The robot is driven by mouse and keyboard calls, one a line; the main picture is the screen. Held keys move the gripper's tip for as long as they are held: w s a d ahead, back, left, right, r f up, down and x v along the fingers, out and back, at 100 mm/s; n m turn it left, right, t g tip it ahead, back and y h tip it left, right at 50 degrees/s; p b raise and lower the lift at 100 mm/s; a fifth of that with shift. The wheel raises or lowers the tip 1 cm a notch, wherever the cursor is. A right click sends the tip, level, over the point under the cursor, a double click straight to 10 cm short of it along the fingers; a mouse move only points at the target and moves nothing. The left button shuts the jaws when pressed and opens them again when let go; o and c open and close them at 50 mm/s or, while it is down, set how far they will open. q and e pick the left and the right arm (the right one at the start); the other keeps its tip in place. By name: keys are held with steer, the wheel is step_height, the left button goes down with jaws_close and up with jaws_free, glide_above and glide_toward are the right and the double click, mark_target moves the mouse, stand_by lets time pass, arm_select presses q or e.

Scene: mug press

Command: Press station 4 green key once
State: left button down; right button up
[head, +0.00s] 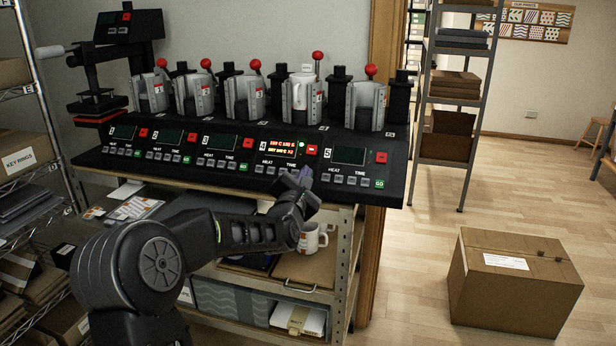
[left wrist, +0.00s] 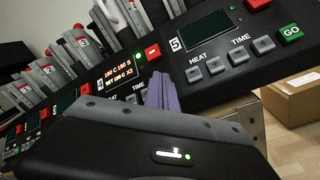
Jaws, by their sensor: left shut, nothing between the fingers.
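The mug press console (head: 230,155) has a row of numbered stations. The station 4 display (head: 283,145) is lit with red and amber text, and it also shows in the left wrist view (left wrist: 118,70). The station 4 red key (left wrist: 153,52) is to its right. The station 4 green key is hidden behind my left gripper (head: 304,174) in both views. The gripper's purple fingers (left wrist: 161,92) are shut and empty, over the lower right of the station 4 panel. I cannot tell whether they touch it. My right gripper is not in view.
Station 5 is close on the right, with a dark display (head: 348,155) and green GO key (head: 379,183). Presses with red-knobbed levers (head: 371,70) stand behind the panels. A white mug (head: 311,238) is on the shelf below. A cardboard box (head: 515,280) is on the floor.

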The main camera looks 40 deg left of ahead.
arm_select(q)
steer(key=shift+w+a+f+b, duration=0.1)
steer(key=shift+w+f+b, duration=0.2)
steer(key=shift+b, duration=0.15)
stand_by(0.4)
steer(key=shift+s, duration=0.1)
steer(key=shift+s+d+r+b, duration=0.2)
steer(key=shift+s+r+b, duration=0.2)
steer(key=shift+s+r, duration=0.2)
stand_by(0.4)
steer(key=s+r, duration=0.1)
steer(key=s+d+r+b, duration=0.1)
steer(key=s+r, duration=0.1)
steer(key=shift+s+d+r, duration=0.1)
steer(key=shift+s+r, duration=0.1)
steer(key=shift+r, duration=0.05)
stand_by(1.0)
